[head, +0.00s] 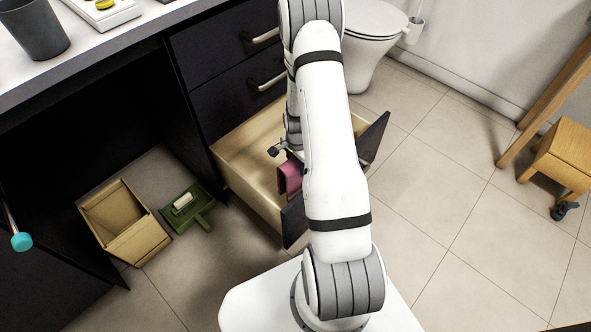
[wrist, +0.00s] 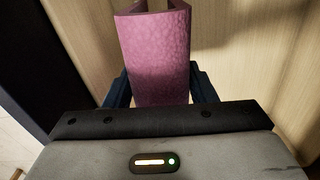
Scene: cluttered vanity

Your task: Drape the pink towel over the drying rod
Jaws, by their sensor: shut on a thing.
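The pink towel (wrist: 155,52) is folded and held between the dark fingers of my gripper (wrist: 159,84) in the wrist view. My gripper is shut on it. In the head view, part of the towel (head: 289,178) shows beside my white arm, at the open wooden drawer (head: 235,160). My arm hides the rest of it and most of the gripper. Pale wood lies behind the towel in the wrist view. I cannot make out a drying rod for certain. A thin stick with a teal end (head: 21,241) shows at the left edge.
The open drawer has a dark front (head: 374,138). A cardboard-coloured bin (head: 125,225) and a green dustpan (head: 187,208) are on the floor to its left. A grey cup (head: 33,28) stands on the counter. A toilet (head: 372,25) is behind; a wooden stool (head: 563,155) is at right. Floor at right is largely clear.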

